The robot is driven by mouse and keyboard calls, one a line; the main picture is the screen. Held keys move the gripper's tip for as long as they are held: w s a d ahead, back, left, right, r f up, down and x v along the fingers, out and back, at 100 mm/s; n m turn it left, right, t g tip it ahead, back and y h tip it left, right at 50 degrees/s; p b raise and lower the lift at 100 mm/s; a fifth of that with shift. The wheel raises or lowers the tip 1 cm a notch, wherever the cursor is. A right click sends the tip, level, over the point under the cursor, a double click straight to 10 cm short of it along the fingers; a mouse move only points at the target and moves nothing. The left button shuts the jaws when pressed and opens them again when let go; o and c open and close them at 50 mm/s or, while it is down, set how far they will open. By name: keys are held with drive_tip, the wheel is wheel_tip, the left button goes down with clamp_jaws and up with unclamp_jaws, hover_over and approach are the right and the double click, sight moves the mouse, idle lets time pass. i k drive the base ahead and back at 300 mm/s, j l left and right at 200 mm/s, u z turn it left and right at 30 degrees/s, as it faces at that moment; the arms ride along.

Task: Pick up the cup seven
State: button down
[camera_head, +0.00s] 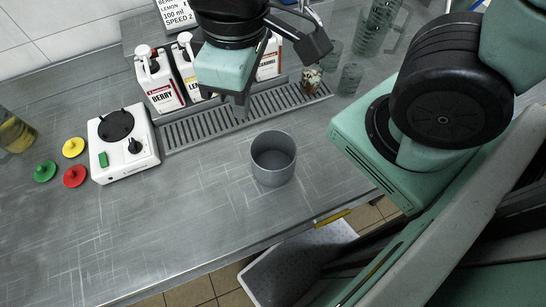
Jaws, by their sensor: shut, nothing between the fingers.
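A grey, open-topped round cup (273,170) stands upright on the metal counter, near its front edge. It looks empty, and I see no number on it, so I cannot tell whether it is cup seven. My gripper (241,108) is above the counter, up and left of the cup in the picture, and apart from it. Its fingers point down and are shut with nothing between them. My wrist hides part of the bottles behind.
A white hot-plate-like device (122,145) stands left, beside green (45,171), yellow (73,147) and red (75,176) knobbed discs. Labelled bottles (158,80) stand behind a drain grate (225,118). Glassware (349,79) is at back right. The front left counter is clear.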

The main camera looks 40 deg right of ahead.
sight(312, 77)
drive_tip(key=j+z, duration=0.25)
drive_tip(key=j, duration=0.15)
drive_tip(key=j+z, duration=0.2)
drive_tip(key=j, duration=0.2)
drive_tip(key=k+j+z, duration=0.25)
drive_tip(key=j+z, duration=0.25)
drive_tip(key=j, duration=0.25)
drive_tip(key=k+j+z, duration=0.2)
drive_tip(key=i+j, duration=0.05)
drive_tip(key=j, duration=0.1)
